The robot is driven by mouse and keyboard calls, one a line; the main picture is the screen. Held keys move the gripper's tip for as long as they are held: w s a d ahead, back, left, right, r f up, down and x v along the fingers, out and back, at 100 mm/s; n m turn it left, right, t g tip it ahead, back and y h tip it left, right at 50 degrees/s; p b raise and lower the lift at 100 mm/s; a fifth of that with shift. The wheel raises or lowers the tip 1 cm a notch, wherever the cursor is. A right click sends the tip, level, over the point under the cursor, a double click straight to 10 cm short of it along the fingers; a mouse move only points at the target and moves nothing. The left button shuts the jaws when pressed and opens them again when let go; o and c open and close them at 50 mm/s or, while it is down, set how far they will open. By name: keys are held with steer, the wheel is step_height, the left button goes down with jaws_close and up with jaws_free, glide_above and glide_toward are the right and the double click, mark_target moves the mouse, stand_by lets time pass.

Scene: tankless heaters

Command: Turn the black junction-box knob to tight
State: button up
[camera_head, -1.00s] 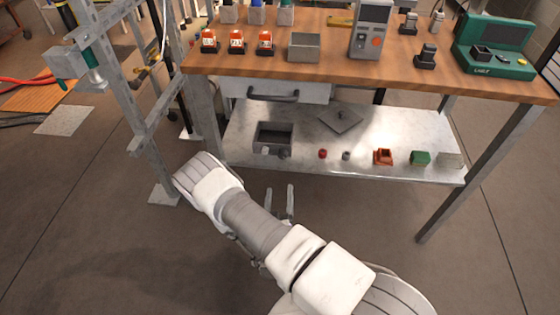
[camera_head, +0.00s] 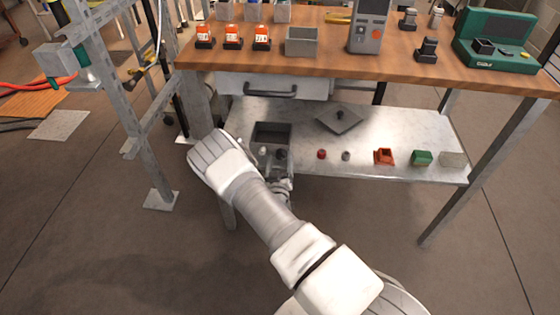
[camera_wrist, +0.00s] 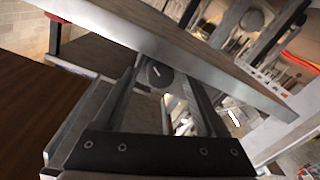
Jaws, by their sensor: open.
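The grey junction box (camera_head: 272,132) sits open-topped on the lower metal shelf, near its left end. The black knob (camera_head: 281,154) is on its front, to the right of a paler knob (camera_head: 264,150). My gripper (camera_head: 282,172) is at the box's front, partly hidden by my forearm. In the wrist view, my gripper (camera_wrist: 165,88) is open, and a dark round knob (camera_wrist: 159,74) with a short white mark shows between its fingertips. Whether either finger touches the knob, I cannot tell.
A flat grey lid (camera_head: 339,119) lies right of the box. A red button (camera_head: 322,154) and small coloured parts line the shelf's front edge. The wooden tabletop (camera_head: 330,75) and drawer (camera_head: 275,88) overhang the shelf. A metal frame (camera_head: 125,95) stands to the left.

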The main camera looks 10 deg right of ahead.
jaws_close()
steer(key=shift+m, duration=0.3)
steer(key=m, duration=0.4)
steer(key=shift+s+d, duration=0.1)
steer(key=shift+f+m, duration=0.15)
steer(key=shift+m, duration=2.05)
